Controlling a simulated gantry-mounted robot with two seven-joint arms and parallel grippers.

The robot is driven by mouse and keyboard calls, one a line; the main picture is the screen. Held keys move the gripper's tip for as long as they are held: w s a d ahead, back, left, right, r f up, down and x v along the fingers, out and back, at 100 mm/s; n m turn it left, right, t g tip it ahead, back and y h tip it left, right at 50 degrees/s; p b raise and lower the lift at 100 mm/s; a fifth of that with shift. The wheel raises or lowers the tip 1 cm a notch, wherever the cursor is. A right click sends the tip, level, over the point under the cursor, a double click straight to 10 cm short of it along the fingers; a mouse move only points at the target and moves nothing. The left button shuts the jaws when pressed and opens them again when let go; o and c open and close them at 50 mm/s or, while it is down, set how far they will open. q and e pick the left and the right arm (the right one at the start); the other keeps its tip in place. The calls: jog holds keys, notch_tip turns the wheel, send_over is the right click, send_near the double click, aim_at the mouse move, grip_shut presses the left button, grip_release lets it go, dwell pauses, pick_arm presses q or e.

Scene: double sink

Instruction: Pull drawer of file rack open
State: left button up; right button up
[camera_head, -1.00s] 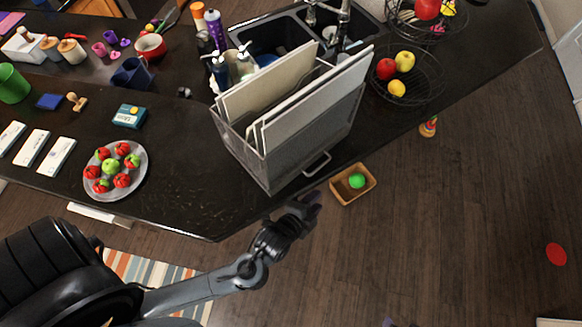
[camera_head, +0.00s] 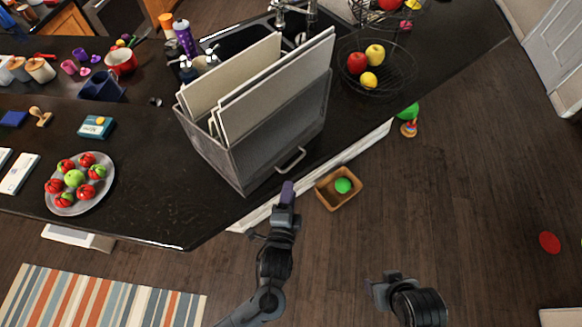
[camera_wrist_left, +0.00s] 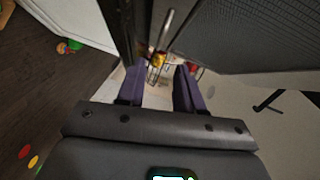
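The grey mesh file rack (camera_head: 212,158) stands on the dark counter with several pale folders upright in it. Its metal drawer handle (camera_head: 291,160) is on the lower front, and the drawer looks closed. My left gripper (camera_head: 288,192) is just below the handle in the head view. In the left wrist view the purple fingers of my left gripper (camera_wrist_left: 160,88) are spread with nothing held between them. The handle (camera_wrist_left: 167,28) shows ahead of the gap, beside the mesh wall of the rack (camera_wrist_left: 255,38). My right gripper (camera_head: 377,287) is low over the floor; its opening is unclear.
A brown box (camera_head: 322,191) with a green ball (camera_head: 343,185) is on the floor below the counter edge. The floor at right is mostly clear.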

aim_at(294, 173)
pick_arm(q)
jog(key=w, duration=0.3)
jog(key=w+d, duration=0.1)
jog(key=w, duration=0.2)
jog(key=w+f, duration=0.1)
jog(key=w, duration=0.2)
jog(key=shift+w+d+f, duration=0.1)
jog(key=shift+w+d, duration=0.05)
jog(key=shift+w, duration=0.25)
grip_shut()
